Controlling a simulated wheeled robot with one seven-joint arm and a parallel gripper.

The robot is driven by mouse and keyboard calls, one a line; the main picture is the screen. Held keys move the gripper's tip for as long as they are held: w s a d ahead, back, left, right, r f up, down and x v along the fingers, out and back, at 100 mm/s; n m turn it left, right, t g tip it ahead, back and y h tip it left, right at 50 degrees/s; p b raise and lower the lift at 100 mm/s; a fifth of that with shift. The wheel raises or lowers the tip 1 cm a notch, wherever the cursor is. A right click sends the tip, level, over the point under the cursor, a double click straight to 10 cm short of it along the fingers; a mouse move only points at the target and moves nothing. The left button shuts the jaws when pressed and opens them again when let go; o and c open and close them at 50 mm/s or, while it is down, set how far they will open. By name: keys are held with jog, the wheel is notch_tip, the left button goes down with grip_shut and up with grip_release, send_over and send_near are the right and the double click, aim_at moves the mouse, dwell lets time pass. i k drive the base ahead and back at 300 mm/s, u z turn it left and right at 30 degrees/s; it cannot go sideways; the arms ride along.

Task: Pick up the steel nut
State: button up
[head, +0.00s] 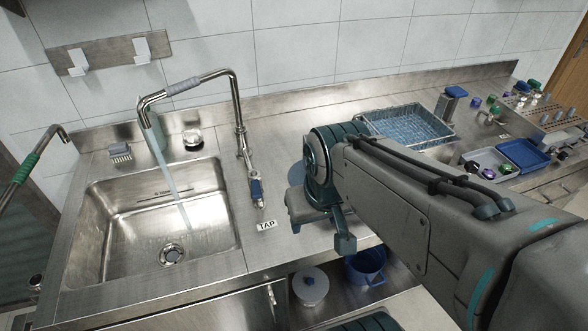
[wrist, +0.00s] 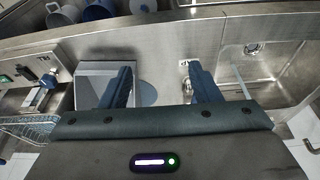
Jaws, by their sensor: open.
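I cannot make out a steel nut in either view. My gripper (wrist: 160,80) is open and empty over the steel counter (wrist: 160,45), its two dark blue fingers apart in the wrist view. A pale square tray or box (wrist: 92,72) lies beside and partly behind the left finger. A flat blue disc (wrist: 147,93) lies on the counter between the fingers. In the head view my arm and gripper hide much of the counter right of the tap.
Water runs from the tap (head: 238,110) into the sink (head: 120,240) at left. A wire basket (head: 450,140), a blue tray (head: 524,155) and several small coloured items stand at right. Counter beside the TAP label (head: 266,225) is clear.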

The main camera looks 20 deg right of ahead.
aim_at(505, 168)
jog(key=k, duration=0.4)
jog(key=z, duration=0.45)
jog(key=i, duration=0.35)
jog(key=z, duration=2.5)
jog(key=i, duration=2.45)
